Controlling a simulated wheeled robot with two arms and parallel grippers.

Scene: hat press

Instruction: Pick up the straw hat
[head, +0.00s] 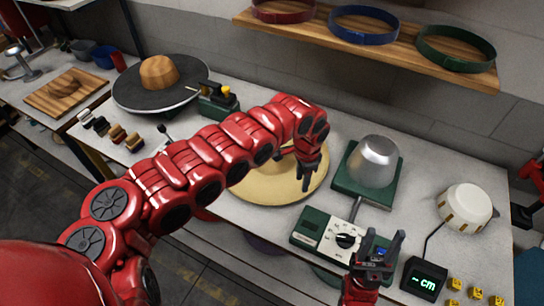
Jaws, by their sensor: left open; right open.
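The straw hat (262,190) lies on the workbench as a wide pale-yellow disc, left of the green-based metal dome. My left arm crosses over it and hides much of its far and left side, including where a crown might be. My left gripper (305,187) points down over the right part of the hat, open, with nothing seen between its fingers. I cannot tell whether the fingertips touch the straw. My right gripper (384,241) is open and empty, pointing up at the bench's front edge, beside the control box.
The metal dome (373,163) on its green base and the control box (333,236) stand right of the hat. A white round block (466,207), a "cm" display (424,278) and yellow cubes (475,292) lie further right.

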